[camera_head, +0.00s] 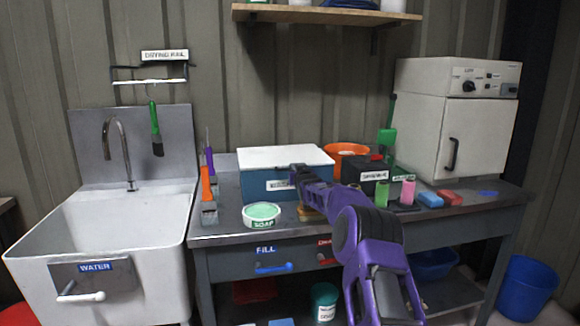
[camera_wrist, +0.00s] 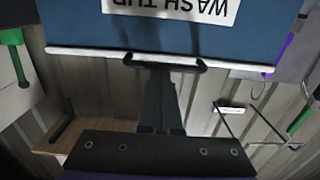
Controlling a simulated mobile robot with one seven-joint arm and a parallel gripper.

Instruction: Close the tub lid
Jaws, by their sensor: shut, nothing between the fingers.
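The blue wash tub (camera_head: 258,184) stands on the bench, with its white lid (camera_head: 283,156) lying flat across its top. In the wrist view the tub's blue front (camera_wrist: 90,30) appears upside down with its "WASH TUB" label, and the lid (camera_wrist: 85,52) shows as a thin white edge along it. My gripper (camera_head: 297,172) is shut and empty at the tub's front, near the lid's front edge. Its fingertips also show in the wrist view (camera_wrist: 165,64), overlapping the lid edge; I cannot tell whether they touch it. My arm hides the tub's front right part.
A soap tub (camera_head: 263,215) stands in front of the wash tub. A scraper (camera_head: 208,195) is at left, beside the sink (camera_head: 120,235). An orange bucket (camera_head: 345,152), a black box (camera_head: 374,176) and a white oven (camera_head: 455,125) are to the right. A shelf (camera_head: 325,14) hangs above.

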